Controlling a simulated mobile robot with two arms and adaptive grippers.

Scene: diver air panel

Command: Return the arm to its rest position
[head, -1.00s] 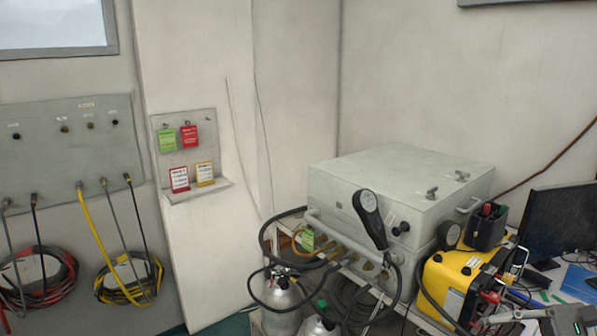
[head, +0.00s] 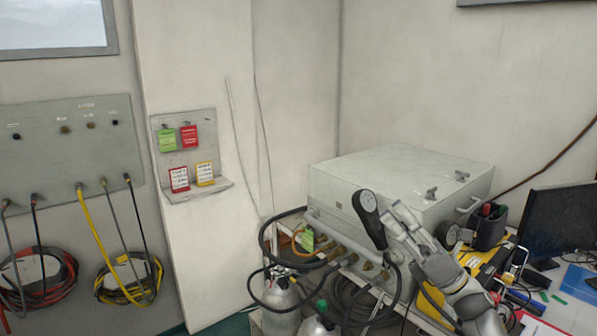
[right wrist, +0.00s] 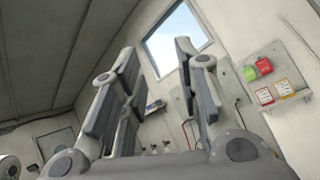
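I cannot tell from the head view whether the fingers touch the panel. In the right wrist view the two fingers of the right gripper (right wrist: 157,58) stand well apart with nothing between them. My left gripper is in neither view.
Gas cylinders (head: 283,310) and black hoses stand below the panel. A monitor (head: 560,225) is at the right. A small wall board with tags (head: 185,150) and a hose panel (head: 70,150) with coiled hoses are at the left. The space before the bare wall is free.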

